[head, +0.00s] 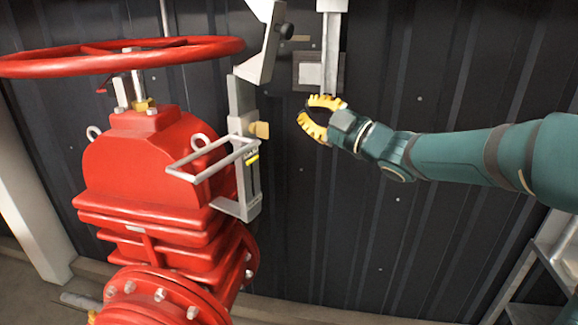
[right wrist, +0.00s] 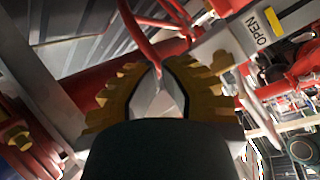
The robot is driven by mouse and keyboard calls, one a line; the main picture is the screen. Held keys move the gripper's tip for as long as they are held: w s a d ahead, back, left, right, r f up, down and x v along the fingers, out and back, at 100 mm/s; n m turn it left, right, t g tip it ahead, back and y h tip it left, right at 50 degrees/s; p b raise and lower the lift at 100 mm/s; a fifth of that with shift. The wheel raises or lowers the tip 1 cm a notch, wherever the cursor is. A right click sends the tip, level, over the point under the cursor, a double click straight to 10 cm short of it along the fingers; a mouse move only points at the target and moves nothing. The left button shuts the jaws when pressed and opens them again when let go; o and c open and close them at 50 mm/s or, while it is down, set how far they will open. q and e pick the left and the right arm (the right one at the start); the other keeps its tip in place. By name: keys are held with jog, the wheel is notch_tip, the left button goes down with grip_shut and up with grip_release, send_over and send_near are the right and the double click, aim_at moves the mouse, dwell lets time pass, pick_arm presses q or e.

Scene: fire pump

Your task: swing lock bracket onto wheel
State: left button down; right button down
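The red wheel (head: 205,48) lies roughly level above the red valve body (head: 145,165) at the left of the head view. The grey lock bracket (head: 241,98) stands right of the valve. Its upper plate (head: 258,68) tilts up and right, with a black knob (head: 286,30), beside the wheel's rim. My right gripper (head: 304,109), with yellow fingers, is right of the bracket and apart from it. In the right wrist view its fingers (right wrist: 161,66) curve inward, leaving a gap. It appears partly open and empty. My left gripper is out of view.
A pale frame handle (head: 212,158) juts from the bracket's lower part. A grey box (head: 318,71) with a vertical bar is near my right gripper, before the dark ribbed wall (head: 400,240).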

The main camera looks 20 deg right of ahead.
jog(key=w+a+f+m+h, duration=0.1)
jog(key=w+f+m, duration=0.1)
jog(key=f, duration=0.4)
jog(key=w+a+f+m+g+h, duration=0.1)
jog(key=w+f+m, duration=0.1)
jog(key=f, duration=0.5)
jog(key=shift+w+a+f+m+b, duration=0.15)
jog(key=shift+w+a+m+b, duration=0.2)
jog(key=shift+m, duration=0.45)
